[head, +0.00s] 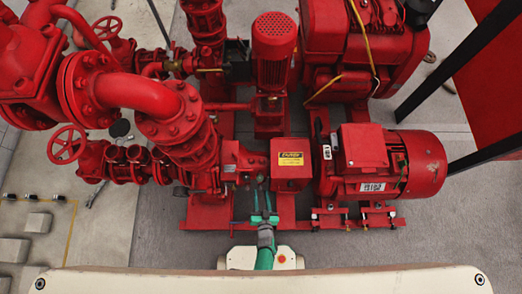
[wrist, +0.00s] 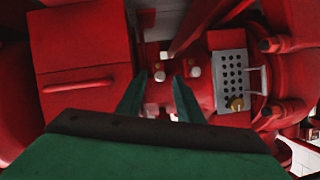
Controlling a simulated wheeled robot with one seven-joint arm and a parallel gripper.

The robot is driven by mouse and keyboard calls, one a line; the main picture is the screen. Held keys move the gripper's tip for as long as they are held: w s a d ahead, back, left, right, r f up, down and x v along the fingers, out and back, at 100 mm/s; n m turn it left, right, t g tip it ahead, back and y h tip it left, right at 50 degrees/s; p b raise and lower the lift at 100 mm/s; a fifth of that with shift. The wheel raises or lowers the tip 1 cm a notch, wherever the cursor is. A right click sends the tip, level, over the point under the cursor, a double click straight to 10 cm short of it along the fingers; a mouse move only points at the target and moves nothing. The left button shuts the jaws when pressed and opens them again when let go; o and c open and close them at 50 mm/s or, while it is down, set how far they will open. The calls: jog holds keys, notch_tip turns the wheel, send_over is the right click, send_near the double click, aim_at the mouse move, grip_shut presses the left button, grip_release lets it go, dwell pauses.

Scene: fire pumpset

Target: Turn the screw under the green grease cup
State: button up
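My gripper (head: 263,203) is in front of the red pump (head: 228,165), low and near the bottom middle of the head view. In the wrist view its two dark green fingers (wrist: 160,78) stand apart, with a gap between them. Small pale round fittings (wrist: 159,75) show between and just beyond the fingertips; I cannot tell whether the fingers touch them. I cannot pick out a green grease cup or the screw under it for certain in either view. The gripper body fills the bottom of the wrist view.
A red box with a yellow label (head: 290,160) stands right of the gripper, then a red motor (head: 390,165). Red pipes (head: 130,95) and valves crowd the left. A perforated grey plate (wrist: 231,80) with a brass part (wrist: 236,103) is right of the fingers. Grey floor is free in front.

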jog(key=shift+w+f, duration=0.1)
jog(key=shift+w, duration=0.2)
jog(key=shift+s+d, duration=0.1)
grip_shut()
jog(key=shift+s, duration=0.1)
